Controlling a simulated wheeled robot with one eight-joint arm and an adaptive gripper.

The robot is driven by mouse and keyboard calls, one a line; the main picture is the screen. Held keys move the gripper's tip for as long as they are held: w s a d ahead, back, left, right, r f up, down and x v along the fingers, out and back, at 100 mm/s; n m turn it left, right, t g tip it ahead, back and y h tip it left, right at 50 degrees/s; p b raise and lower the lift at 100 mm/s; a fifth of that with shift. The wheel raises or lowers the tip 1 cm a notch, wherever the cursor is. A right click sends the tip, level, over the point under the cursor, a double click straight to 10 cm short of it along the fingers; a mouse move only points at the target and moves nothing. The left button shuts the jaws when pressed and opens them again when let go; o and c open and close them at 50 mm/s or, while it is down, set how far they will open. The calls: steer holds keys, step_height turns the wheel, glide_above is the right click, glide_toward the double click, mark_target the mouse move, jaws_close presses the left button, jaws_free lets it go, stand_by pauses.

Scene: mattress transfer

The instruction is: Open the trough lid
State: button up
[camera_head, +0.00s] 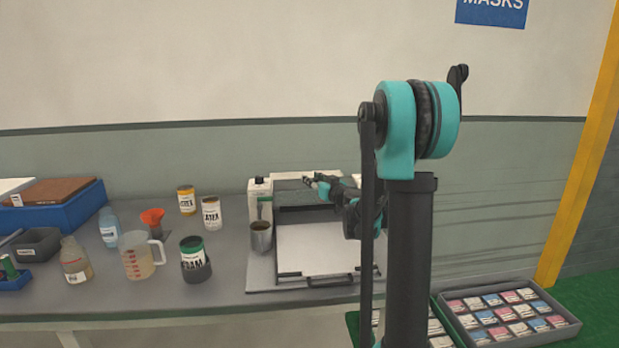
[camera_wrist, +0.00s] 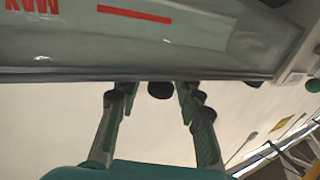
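The grey trough (camera_head: 292,191) is at the back of the white machine in the head view. In the wrist view its glossy grey, see-through wall (camera_wrist: 210,35) fills the top, with a red line and "MAX" lettering upside down. A dark round knob (camera_wrist: 160,90) shows below the trough's edge, between my fingers. My gripper (camera_wrist: 153,92) is open, its two fingers on either side of the knob with no clear contact. In the head view my gripper (camera_head: 314,183) reaches the trough from the right. I cannot make out the lid's edge, and my arm hides the machine's right part.
A metal cup (camera_head: 261,237) stands at the machine's left. A white flat bed with a dark handle (camera_head: 330,281) lies in front. Jars, bottles, a measuring jug (camera_head: 137,257) and a blue crate (camera_head: 62,209) stand on the left of the table. A tray of packets (camera_head: 508,316) is at lower right.

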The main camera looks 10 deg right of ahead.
steer(key=shift+x, duration=1.3)
steer(key=shift+c, duration=0.3)
jaws_close()
